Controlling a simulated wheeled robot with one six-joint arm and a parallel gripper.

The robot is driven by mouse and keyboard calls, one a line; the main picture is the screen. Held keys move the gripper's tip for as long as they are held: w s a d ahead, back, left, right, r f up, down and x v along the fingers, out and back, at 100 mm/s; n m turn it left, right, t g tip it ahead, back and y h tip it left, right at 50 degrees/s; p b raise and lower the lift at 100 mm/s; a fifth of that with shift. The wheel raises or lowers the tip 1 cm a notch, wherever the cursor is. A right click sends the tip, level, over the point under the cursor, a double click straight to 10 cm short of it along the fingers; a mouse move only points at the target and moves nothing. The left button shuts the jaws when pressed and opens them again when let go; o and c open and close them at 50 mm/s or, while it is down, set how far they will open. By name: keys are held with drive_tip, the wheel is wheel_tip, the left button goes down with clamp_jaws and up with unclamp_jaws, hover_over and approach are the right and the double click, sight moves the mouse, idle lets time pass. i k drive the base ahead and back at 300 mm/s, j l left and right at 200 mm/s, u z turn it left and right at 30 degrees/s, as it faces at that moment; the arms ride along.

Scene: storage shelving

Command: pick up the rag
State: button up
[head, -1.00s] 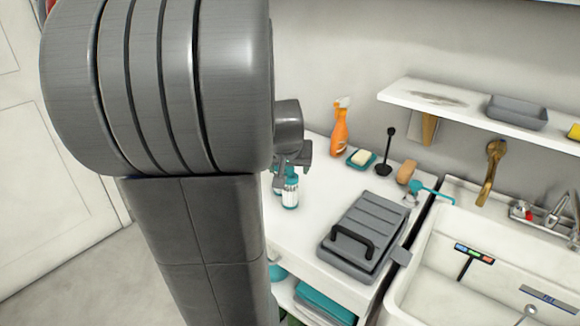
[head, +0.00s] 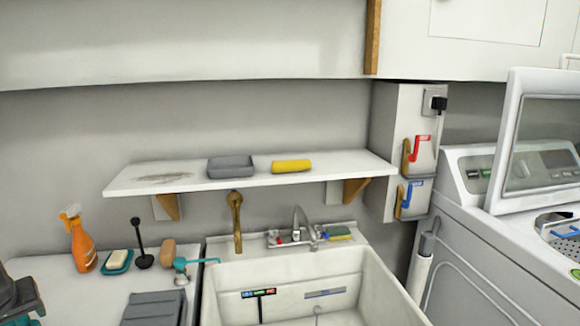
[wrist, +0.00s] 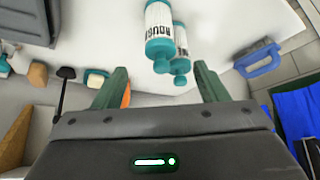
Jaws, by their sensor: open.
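No item is plainly a rag. A yellow bundle (head: 291,166) lies on the wall shelf (head: 340,168), to the right of a grey tray (head: 230,165); I cannot tell whether it is cloth or sponge. Blue, cloth-like material (wrist: 298,112) shows at the right edge of the wrist view, partly cut off. My gripper (wrist: 160,86) is open in the wrist view, with its two green fingers apart. Two white and teal bottles (wrist: 159,38) stand beyond the fingertips, and nothing is held.
An orange spray bottle (head: 82,240), a soap dish (head: 117,262) and a dark grey case (head: 155,308) stand on the left counter. A white sink (head: 365,290) is in the middle. The washer with its raised lid (head: 535,145) stands at right.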

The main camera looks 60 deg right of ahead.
sight(288, 166)
drive_tip(key=z, duration=1.65)
drive_tip(key=u, duration=1.65)
drive_tip(key=z, duration=1.3)
